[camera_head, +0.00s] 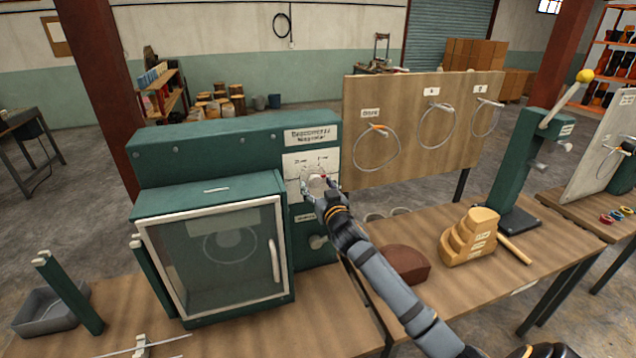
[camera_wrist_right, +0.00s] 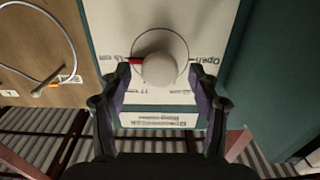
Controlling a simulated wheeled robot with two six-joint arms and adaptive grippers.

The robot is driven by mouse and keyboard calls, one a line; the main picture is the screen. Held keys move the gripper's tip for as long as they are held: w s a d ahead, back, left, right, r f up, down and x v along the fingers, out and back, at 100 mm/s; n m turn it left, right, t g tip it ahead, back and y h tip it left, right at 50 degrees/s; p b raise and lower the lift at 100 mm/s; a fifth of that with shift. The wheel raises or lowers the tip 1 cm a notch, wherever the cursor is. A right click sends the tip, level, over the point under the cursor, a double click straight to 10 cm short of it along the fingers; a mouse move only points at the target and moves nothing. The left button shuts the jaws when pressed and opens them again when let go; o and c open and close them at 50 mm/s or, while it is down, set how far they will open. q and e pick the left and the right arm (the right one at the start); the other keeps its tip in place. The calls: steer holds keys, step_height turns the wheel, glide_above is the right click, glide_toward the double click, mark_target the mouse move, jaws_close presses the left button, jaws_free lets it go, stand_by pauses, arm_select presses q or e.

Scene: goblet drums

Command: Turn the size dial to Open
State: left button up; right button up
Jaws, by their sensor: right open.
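The size dial is a pale round knob (camera_wrist_right: 164,62) on a white panel with printed labels. Its red pointer (camera_wrist_right: 136,61) points left in the right wrist view, toward a partly hidden "cm" label. The "Open" label (camera_wrist_right: 207,60) is on the opposite side in that view. In the head view the dial panel (camera_head: 297,160) is on the green machine (camera_head: 215,150), and my gripper partly covers the knob. My right gripper (camera_head: 318,188) is open, with its fingers on either side of the knob; contact cannot be told. My left gripper is not in view.
The machine's glass-fronted door (camera_head: 220,255) with a white handle is left of my right arm. A board with wire hoops (camera_head: 425,125) stands to the right. A stepped wooden block (camera_head: 468,240) and a brown half-round piece (camera_head: 405,264) lie on the workbench (camera_head: 390,325).

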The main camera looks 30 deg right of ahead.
steer(key=c, duration=1.2)
